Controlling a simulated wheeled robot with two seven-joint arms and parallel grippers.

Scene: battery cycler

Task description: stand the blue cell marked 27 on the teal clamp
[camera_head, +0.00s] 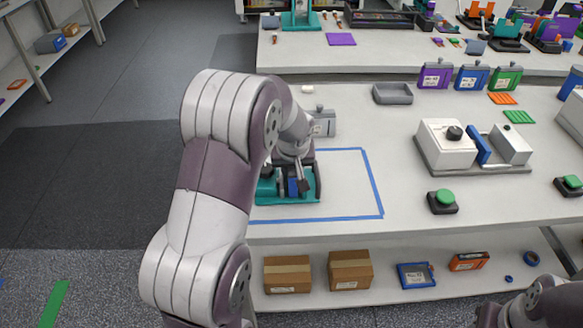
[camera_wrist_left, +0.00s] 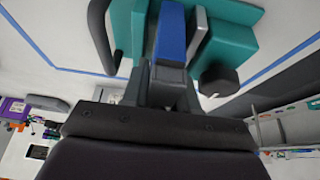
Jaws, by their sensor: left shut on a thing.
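The teal clamp (camera_head: 270,190) stands inside the blue tape outline on the bench; its teal body also shows in the left wrist view (camera_wrist_left: 240,42). My left gripper (camera_head: 298,176) is over the clamp, pointing down, and is shut on a blue cell (camera_head: 293,187). In the left wrist view the blue cell (camera_wrist_left: 172,32) sits between the fingers, within the clamp's outline. The cell's number is not visible, and I cannot tell whether its bottom touches the clamp. My right arm shows only in part at the lower right; its fingertips are out of view.
A grey block (camera_head: 323,122) stands just behind the clamp. A grey tray (camera_head: 392,94) and purple, blue and green cells (camera_head: 472,77) stand at the bench's back. A white device (camera_head: 447,148) and a green button (camera_head: 443,198) are at the right. Bench between is clear.

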